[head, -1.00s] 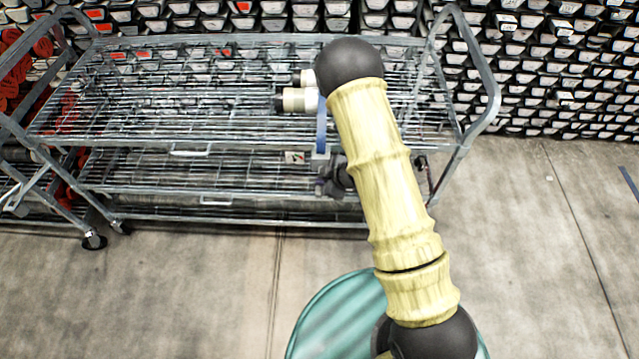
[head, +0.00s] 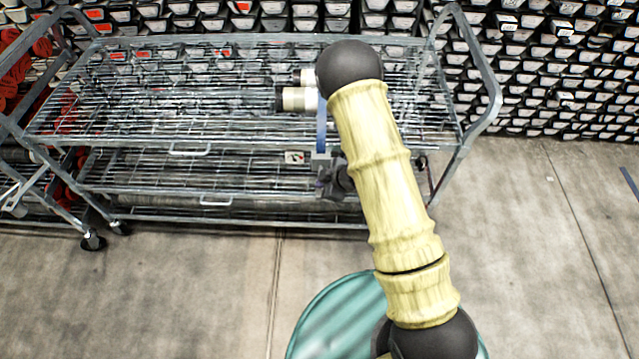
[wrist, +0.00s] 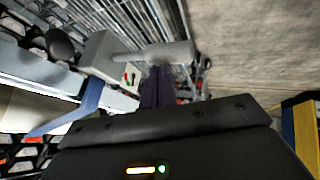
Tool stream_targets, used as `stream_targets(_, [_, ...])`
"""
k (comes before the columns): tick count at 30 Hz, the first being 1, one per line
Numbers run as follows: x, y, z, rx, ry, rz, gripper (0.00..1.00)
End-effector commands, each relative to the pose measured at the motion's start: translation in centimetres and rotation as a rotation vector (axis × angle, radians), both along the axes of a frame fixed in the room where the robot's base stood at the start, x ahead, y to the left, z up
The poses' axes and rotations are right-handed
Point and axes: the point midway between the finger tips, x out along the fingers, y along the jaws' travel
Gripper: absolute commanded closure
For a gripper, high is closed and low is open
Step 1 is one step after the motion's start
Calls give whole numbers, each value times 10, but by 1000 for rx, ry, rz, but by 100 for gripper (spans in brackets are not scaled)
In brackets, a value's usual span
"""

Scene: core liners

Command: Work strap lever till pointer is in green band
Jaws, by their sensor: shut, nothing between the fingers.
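A blue strap (head: 321,128) hangs over the front edge of the wire trolley, and it also shows in the wrist view (wrist: 91,98). Beside it is a grey tensioner box (wrist: 102,50) with a small white gauge plate (wrist: 130,76), which also shows in the head view (head: 295,157). Red and green marks show on the plate; the pointer is too small to read. A grey bar, seemingly the lever (wrist: 165,53), extends right from the box. My gripper (wrist: 157,72) is shut and empty, its dark fingers at the bar; contact is unclear. In the head view my gripper (head: 331,182) is partly hidden by my arm.
The wire trolley (head: 105,130) has two shelves, with pale tubes (head: 299,99) on the upper one. Another trolley with red items (head: 30,55) stands at the left. Racks of core liners (head: 560,70) fill the back.

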Motion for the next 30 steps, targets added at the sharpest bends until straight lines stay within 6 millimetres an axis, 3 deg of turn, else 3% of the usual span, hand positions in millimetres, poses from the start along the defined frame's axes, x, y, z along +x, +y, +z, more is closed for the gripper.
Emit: stream_targets(30, [-3, -1, -11, -1, 3, 0, 100])
